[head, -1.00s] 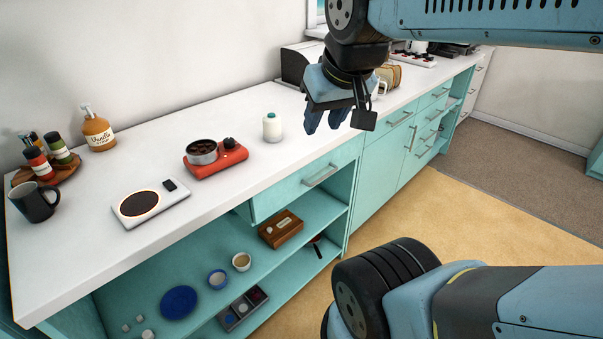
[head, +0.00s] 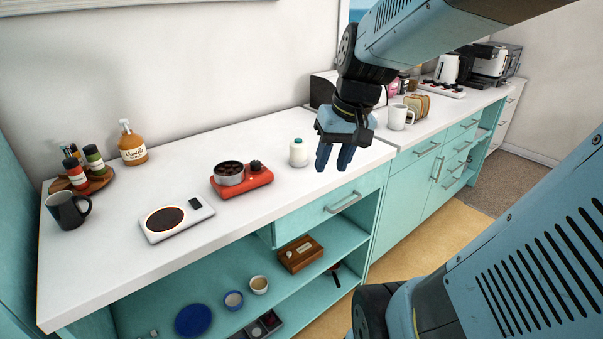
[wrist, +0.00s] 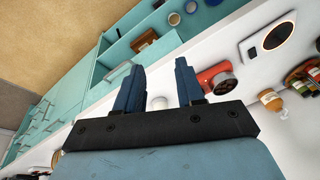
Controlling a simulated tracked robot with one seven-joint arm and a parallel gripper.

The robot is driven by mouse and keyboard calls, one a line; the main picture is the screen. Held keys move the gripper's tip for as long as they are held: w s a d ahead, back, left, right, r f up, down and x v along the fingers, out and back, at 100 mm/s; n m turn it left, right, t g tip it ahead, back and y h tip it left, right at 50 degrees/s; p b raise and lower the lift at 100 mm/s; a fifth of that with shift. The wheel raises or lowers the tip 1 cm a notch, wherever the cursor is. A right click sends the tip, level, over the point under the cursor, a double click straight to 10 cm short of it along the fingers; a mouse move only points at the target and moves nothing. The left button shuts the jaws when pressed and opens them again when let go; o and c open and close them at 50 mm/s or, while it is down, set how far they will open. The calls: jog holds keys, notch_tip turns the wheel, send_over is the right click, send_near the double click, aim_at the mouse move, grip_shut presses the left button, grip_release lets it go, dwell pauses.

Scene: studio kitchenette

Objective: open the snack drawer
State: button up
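Under the white counter, a teal drawer (head: 332,206) with a silver bar handle (head: 343,203) sits above the open shelves. Its front looks shut. No label shows, so I cannot tell whether it is the snack drawer. More teal drawers with bar handles (head: 428,149) are farther right. My gripper (head: 334,160) hangs in the air over the counter, fingers down, beside the white bottle. Its fingers are apart with nothing between them. The wrist view shows both blue fingers (wrist: 158,88), with the drawer handle (wrist: 118,72) to the left of them.
On the counter (head: 120,270) stand the white bottle (head: 298,153), a red burner with a pot (head: 240,180), a scale (head: 177,218), a dark mug (head: 68,210) and a syrup bottle (head: 132,146). A wooden box (head: 301,254) and cups are on the shelf below.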

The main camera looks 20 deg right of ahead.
jog(key=w+d+f+m+y, duration=0.2)
jog(key=w+d+f+y, duration=0.25)
jog(key=f, duration=0.25)
jog(key=w+d+f+m+y, duration=0.1)
jog(key=w+d+f+y, duration=0.2)
jog(key=w+d+f, duration=0.3)
jog(key=d+f+m+t+y, duration=0.2)
jog(key=d+f+m+t, duration=0.6)
jog(key=d+f, duration=0.85)
jog(key=w+a+f+n+t, duration=0.1)
jog(key=w+a+f, duration=0.1)
jog(key=w+a, duration=0.7)
jog(key=shift+f, duration=0.1)
grip_shut()
